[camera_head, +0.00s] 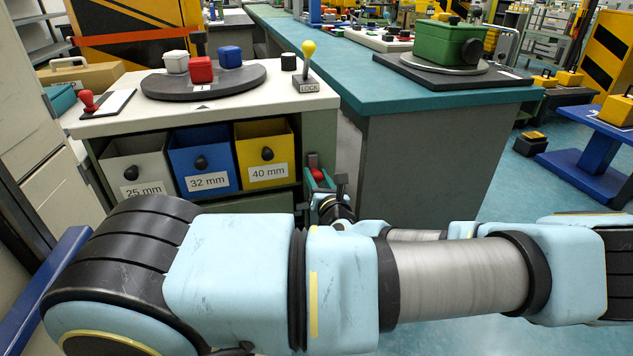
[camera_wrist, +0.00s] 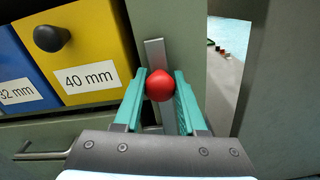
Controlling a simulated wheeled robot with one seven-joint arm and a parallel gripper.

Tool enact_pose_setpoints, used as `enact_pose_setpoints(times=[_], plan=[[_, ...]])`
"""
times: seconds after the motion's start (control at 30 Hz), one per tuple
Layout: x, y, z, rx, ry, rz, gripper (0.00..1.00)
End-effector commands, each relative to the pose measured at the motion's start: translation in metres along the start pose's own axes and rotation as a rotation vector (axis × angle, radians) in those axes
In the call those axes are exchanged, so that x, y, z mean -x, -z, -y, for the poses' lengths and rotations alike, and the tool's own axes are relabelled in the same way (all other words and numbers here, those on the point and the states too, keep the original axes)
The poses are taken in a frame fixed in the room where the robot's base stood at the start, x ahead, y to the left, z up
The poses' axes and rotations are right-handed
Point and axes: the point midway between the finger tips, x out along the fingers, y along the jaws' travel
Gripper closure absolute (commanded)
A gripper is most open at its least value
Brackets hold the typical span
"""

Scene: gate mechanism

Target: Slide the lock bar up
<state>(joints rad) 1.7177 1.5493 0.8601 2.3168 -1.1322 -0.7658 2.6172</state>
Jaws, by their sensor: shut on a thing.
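The lock bar's red knob (camera_wrist: 159,86) sits between the two teal fingers of my gripper (camera_wrist: 160,92) in the wrist view, and the fingers are shut on it. A grey metal strip (camera_wrist: 154,52) runs upright behind the knob on the cabinet's right post (camera_wrist: 180,45). In the head view the red knob (camera_head: 317,173) is small and partly hidden beside my gripper (camera_head: 327,186), low on the right side of the cabinet. My arm hides the area below it.
The yellow 40 mm bin (camera_head: 264,155), blue 32 mm bin (camera_head: 203,161) and grey 25 mm bin (camera_head: 141,167) sit left of the post. A yellow-knobbed LOCK lever (camera_head: 307,66) stands on the cabinet top. The teal-topped counter (camera_head: 440,97) is close on the right.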

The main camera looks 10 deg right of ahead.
Motion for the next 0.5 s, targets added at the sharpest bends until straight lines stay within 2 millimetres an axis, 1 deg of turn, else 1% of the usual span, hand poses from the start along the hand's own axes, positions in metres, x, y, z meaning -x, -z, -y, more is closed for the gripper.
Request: enact_pose_setpoints(times=[0.03, 0.23, 0.27, 0.5], plan=[[0.0001, -0.0057, -0.0012, 0.002, 0.0, 0.008, 1.0], [-0.0003, -0.006, -0.0012, 0.003, -0.001, 0.012, 1.0], [-0.0004, -0.0062, -0.0013, 0.003, -0.001, 0.013, 0.58], [-0.0003, -0.0047, -0.0011, 0.002, -0.001, 0.009, 0.31]])
